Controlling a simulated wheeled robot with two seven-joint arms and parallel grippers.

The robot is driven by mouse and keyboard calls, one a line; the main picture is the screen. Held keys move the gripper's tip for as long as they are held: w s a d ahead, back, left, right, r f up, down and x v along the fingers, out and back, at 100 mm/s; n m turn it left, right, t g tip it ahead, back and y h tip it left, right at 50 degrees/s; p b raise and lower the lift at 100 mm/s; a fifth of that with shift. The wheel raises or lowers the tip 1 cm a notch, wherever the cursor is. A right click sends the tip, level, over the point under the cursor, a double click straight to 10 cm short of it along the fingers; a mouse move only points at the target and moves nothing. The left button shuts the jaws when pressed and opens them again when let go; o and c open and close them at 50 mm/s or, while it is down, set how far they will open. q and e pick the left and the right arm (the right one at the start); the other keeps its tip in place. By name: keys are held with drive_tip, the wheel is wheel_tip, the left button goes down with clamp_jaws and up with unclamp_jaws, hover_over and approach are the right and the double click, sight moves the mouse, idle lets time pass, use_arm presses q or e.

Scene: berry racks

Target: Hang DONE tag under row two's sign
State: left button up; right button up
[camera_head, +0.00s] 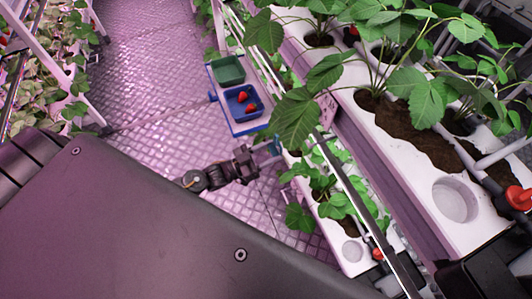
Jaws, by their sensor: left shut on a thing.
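My left gripper (264,151) reaches out over the aisle toward the rack on the right, beside its lower trough. It is shut on a small teal thing (273,146), which may be the DONE tag; no lettering can be read. Leaves and the gripper partly hide it. A small pale panel (327,108) on the side of the upper trough, behind a large leaf, may be the row sign, but I cannot read it. My right gripper is not in view.
A blue-and-white cart (213,84) in the aisle carries a green bin (229,70) and a blue bin (232,99) with red strawberries. White troughs (480,222) with leafy plants and a metal rail (357,190) line the right. The metal floor (150,70) is mostly clear.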

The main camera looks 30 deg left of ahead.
use_arm(q)
drive_tip(key=shift+f+x, duration=0.2)
drive_tip(key=shift+x, duration=0.95)
drive_tip(key=w+d+f+b, duration=0.1)
drive_tip(key=w+d+b, duration=0.2)
drive_tip(key=w, duration=0.1)
drive_tip(key=shift+w+d+f, duration=0.2)
drive_tip(key=shift+w+d, duration=0.1)
drive_tip(key=shift+d, duration=0.05)
drive_tip(key=o, duration=1)
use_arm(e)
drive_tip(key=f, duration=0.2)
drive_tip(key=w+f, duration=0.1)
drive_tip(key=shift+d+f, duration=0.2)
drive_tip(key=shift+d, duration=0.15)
